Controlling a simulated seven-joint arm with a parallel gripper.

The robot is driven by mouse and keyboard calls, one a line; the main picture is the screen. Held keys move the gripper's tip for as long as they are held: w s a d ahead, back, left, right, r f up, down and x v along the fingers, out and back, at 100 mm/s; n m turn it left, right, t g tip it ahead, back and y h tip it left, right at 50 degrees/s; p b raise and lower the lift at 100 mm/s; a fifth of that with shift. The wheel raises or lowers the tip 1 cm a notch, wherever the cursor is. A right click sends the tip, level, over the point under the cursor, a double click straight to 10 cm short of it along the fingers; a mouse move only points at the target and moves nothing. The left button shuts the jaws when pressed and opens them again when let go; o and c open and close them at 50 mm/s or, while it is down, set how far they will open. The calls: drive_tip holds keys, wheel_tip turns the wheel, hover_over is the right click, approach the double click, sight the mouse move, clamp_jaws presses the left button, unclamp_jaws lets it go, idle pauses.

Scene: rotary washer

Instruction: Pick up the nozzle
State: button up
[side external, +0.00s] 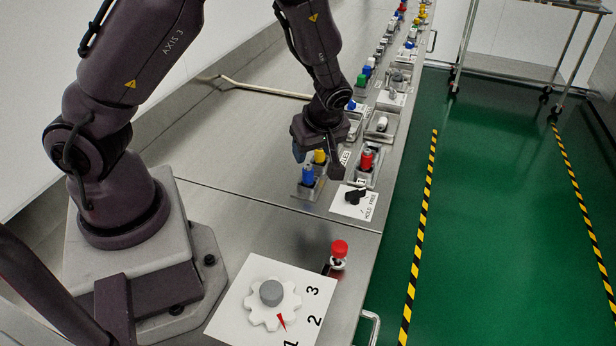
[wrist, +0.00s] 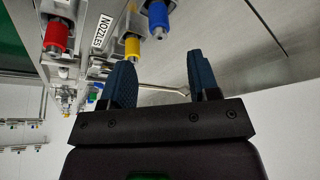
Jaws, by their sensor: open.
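Several coloured nozzles sit in metal holders by a "NOZZLES" label (wrist: 103,31). A blue nozzle (side external: 308,175) and a yellow nozzle (side external: 320,157) stand close together, and a red nozzle (side external: 366,160) stands to their right. The wrist view also shows the blue nozzle (wrist: 158,15), the yellow nozzle (wrist: 132,45) and the red nozzle (wrist: 57,38). My gripper (side external: 318,163) is open, with dark blue fingers pointing down near the blue and yellow nozzles. In the wrist view, nothing is held between the fingers (wrist: 163,72). Whether a finger touches a nozzle is unclear.
A black knob on a "HOLD FREE" plate (side external: 366,207) is in front of the holders. More coloured fittings line the bench beyond. The steel bench (side external: 240,150) left of the holders is mostly clear.

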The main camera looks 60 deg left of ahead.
sight(309, 166)
drive_tip(key=x, duration=0.7)
drive_tip(key=shift+f, duration=0.35)
drive_tip(key=shift+c, duration=0.4)
drive_tip(key=c, duration=0.9)
